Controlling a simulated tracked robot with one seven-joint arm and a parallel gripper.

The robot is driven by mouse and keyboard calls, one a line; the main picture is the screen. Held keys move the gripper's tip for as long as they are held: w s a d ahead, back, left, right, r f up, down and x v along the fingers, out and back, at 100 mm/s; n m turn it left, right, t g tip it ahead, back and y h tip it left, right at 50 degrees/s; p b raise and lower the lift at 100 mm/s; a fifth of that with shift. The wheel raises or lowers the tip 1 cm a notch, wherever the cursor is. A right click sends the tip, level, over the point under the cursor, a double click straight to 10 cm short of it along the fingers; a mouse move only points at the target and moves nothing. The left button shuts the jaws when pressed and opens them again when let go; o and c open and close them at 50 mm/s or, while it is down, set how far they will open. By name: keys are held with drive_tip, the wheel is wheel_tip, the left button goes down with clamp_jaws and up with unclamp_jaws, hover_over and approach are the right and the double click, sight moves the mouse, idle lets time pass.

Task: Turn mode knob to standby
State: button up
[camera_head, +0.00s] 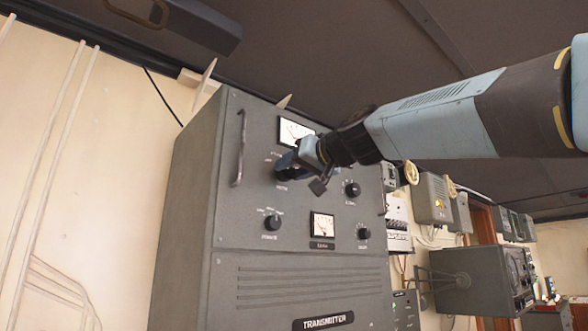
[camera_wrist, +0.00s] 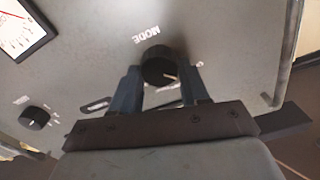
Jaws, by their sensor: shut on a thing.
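The mode knob (camera_wrist: 158,66) is a round black knob on the grey panel, with the word MODE upside down above it in the wrist view. A small white mark shows at its lower right edge. I cannot read which setting it points to. My gripper (camera_wrist: 162,80) is shut on the knob, one finger on each side of it. In the head view my gripper (camera_head: 289,165) reaches the upper left of the transmitter's front (camera_head: 250,235) and mostly hides the knob.
The cabinet's front carries an upper meter (camera_head: 292,131), a lower meter (camera_head: 322,225) and other black knobs: lower left (camera_head: 272,222), right (camera_head: 352,189) and lower right (camera_head: 364,233). A vertical handle (camera_head: 240,150) stands out left of my gripper. Wall boxes (camera_head: 432,198) hang farther right.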

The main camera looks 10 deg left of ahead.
drive_tip(key=m, duration=0.4)
drive_tip(key=shift+m, duration=0.4)
drive_tip(key=shift+w+d+f+m, duration=0.1)
drive_tip(key=shift+m, duration=0.2)
drive_tip(key=o, duration=1)
drive_tip(key=v, duration=1.3)
drive_tip(key=shift+s+d, duration=0.25)
drive_tip(key=shift+s, duration=0.05)
drive_tip(key=shift+f, duration=0.1)
